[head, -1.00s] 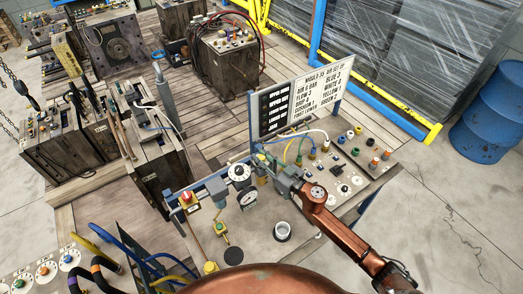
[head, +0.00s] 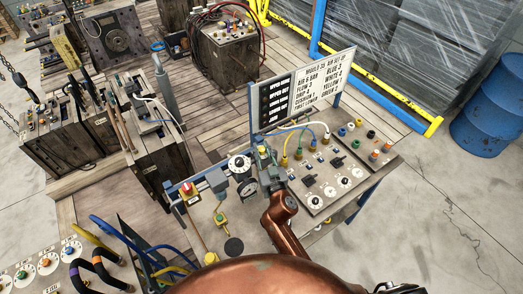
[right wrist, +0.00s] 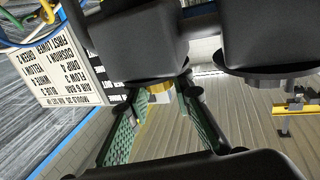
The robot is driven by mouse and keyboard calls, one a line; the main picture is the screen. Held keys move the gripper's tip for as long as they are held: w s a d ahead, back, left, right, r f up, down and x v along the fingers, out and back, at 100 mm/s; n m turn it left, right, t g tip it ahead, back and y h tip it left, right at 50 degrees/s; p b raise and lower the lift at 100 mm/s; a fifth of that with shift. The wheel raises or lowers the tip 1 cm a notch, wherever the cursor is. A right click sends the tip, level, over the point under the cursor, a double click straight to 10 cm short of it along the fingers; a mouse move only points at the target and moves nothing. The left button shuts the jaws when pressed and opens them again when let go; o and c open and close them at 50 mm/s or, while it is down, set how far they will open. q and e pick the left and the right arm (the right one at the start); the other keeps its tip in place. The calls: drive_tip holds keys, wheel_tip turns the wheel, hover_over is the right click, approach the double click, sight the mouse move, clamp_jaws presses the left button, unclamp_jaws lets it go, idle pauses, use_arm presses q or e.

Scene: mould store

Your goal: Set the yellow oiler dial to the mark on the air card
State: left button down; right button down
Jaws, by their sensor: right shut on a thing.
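The yellow oiler dial (head: 262,150) is on the air unit along the back of the grey bench, between my right gripper's fingers. In the right wrist view the yellow part (right wrist: 160,93) shows between the green-padded fingers; its scale and pointer are hidden. My right gripper (head: 264,156) is shut on the dial from the front. The air card (head: 318,88) stands upright behind the bench, with air lines and a colour list; its small figures are hard to read. It also shows turned over in the right wrist view (right wrist: 68,72).
A white dial (head: 239,166) and a round gauge (head: 247,188) sit just left of my right gripper. A panel (head: 335,172) with knobs and coloured hoses lies close on its right. A red-topped valve (head: 188,190) is farther left. A blue barrel (head: 487,120) stands far right.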

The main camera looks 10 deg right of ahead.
idle(0.4)
drive_tip(key=c, duration=1.7)
unclamp_jaws()
drive_tip(key=shift+o, duration=0.2)
drive_tip(key=s, duration=1.2)
drive_tip(key=shift+d, duration=0.4)
